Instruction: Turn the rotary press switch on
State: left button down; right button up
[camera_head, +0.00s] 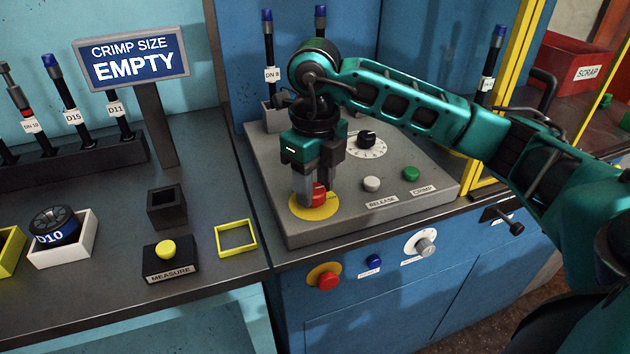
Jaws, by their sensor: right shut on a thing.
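A red rotary switch (319,195) stands on a round yellow plate (314,210) at the front left of the grey control panel (275,208). My right gripper (316,190) points down over it and is shut on the red switch, with a finger on each side. The fingers hide much of the switch, so I cannot tell its turn position. My left gripper is not in view.
The panel also carries a black dial (366,139), a white release button (372,184) and a green crimp button (411,174). A red emergency-type button (327,281) is on the blue front below. A sign (133,62) reads "CRIMP SIZE EMPTY". A yellow guard frame (497,90) stands right.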

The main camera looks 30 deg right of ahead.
aim_at(315, 190)
jog(key=shift+m, duration=0.3)
jog(key=o, duration=1.1)
jog(key=shift+c, duration=0.2)
jog(key=shift+r, duration=0.1)
notch_tip(315, 190, up, 13)
jog(key=p, duration=0.2)
jog(key=shift+p, duration=0.35)
